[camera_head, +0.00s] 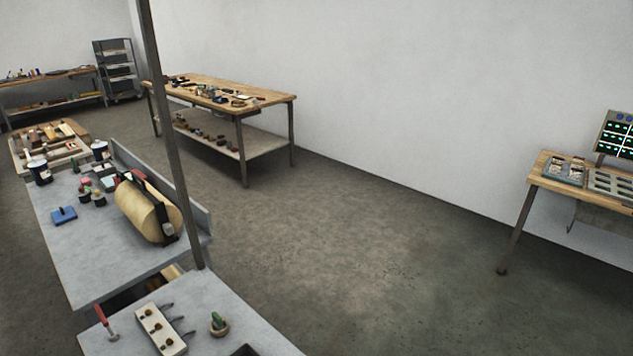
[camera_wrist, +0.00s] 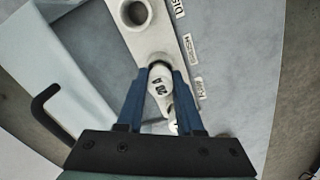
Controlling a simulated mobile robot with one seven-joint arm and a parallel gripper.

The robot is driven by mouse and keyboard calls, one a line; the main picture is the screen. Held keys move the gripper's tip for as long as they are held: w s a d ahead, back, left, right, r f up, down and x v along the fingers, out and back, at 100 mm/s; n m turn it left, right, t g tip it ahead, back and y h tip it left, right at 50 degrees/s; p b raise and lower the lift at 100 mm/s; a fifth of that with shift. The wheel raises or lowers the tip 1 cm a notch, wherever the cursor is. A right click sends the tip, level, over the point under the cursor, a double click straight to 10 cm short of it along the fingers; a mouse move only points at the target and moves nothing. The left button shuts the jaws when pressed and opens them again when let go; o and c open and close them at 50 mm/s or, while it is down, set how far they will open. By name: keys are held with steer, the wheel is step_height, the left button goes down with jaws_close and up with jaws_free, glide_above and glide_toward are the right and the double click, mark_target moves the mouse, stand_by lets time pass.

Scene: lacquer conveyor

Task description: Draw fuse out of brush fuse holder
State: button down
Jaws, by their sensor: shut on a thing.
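In the wrist view, my gripper (camera_wrist: 160,72) has its two blue fingers closed on either side of a fuse (camera_wrist: 158,86) with a pale round cap carrying dark marks. The fuse lines up with a cream holder strip (camera_wrist: 152,42) that has small white labels along its right edge. I cannot tell whether the fuse is seated in its socket or lifted from it. An open round socket (camera_wrist: 135,12) shows further up the strip. My gripper and the strip cannot be made out in the head view.
In the wrist view, a black bent handle (camera_wrist: 42,100) is at the left. In the head view, a grey workbench (camera_head: 100,250) with a tan roll (camera_head: 150,212) stands at left, a wooden table (camera_head: 262,95) behind, and another table (camera_head: 550,182) at right. The middle floor is clear.

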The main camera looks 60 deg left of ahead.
steer(key=shift+r+p, duration=2.7)
steer(key=shift+r, duration=0.05)
step_height(320, 180, up, 3)
steer(key=p, duration=0.3)
steer(key=shift+r, duration=0.1)
